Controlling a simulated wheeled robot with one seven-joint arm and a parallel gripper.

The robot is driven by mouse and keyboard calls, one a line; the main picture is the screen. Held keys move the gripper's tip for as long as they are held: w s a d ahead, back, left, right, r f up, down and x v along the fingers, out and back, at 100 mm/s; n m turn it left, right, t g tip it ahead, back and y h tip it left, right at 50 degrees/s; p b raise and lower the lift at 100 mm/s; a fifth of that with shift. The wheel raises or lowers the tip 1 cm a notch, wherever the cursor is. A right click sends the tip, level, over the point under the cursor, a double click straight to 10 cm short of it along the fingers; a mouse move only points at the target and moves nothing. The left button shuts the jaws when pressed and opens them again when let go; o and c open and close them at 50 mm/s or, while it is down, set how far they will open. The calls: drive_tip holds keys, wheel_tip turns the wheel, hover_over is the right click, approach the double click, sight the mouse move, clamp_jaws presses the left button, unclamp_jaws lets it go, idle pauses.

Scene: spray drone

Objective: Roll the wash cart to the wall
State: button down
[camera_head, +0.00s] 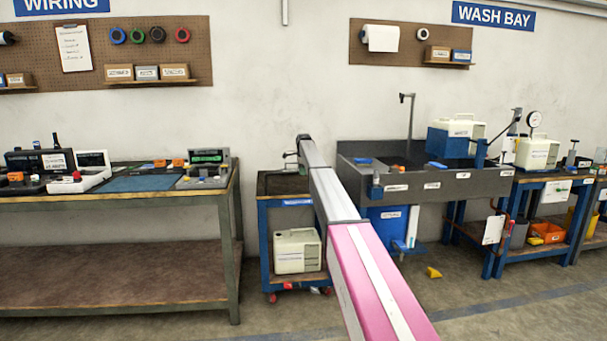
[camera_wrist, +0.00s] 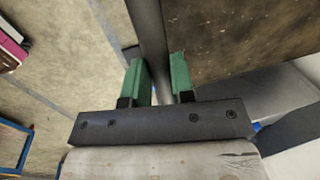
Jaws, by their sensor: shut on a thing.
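The wash cart (camera_head: 264,238) is a small blue-framed cart with a dark top, standing between the workbench and the sink. It is close to the pale wall (camera_head: 270,90); I cannot tell whether it touches it. A cream box (camera_head: 296,251) sits on its lower shelf, and red casters show below. My gripper (camera_head: 302,150) is at the cart's far upper edge, partly hidden by my arm. In the wrist view my gripper's green fingers (camera_wrist: 159,72) are shut on a dark bar (camera_wrist: 151,28), which appears to be the cart's handle.
The wiring workbench (camera_head: 232,255) stands left of the cart, with a narrow gap between. The grey sink (camera_head: 450,185) stands close on the right, with a blue bin (camera_head: 388,228) below. A yellow piece (camera_head: 434,272) lies on the floor. The floor in front is mostly open.

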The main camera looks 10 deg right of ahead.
drive_tip(key=shift+w, duration=0.35)
drive_tip(key=c, duration=1)
unclamp_jaws()
drive_tip(key=shift+o, duration=0.2)
drive_tip(key=shift+s, duration=0.1)
drive_tip(key=shift+r, duration=0.2)
wheel_tip(320, 180, up, 10)
drive_tip(key=s, duration=0.2)
drive_tip(key=shift+r, duration=0.1)
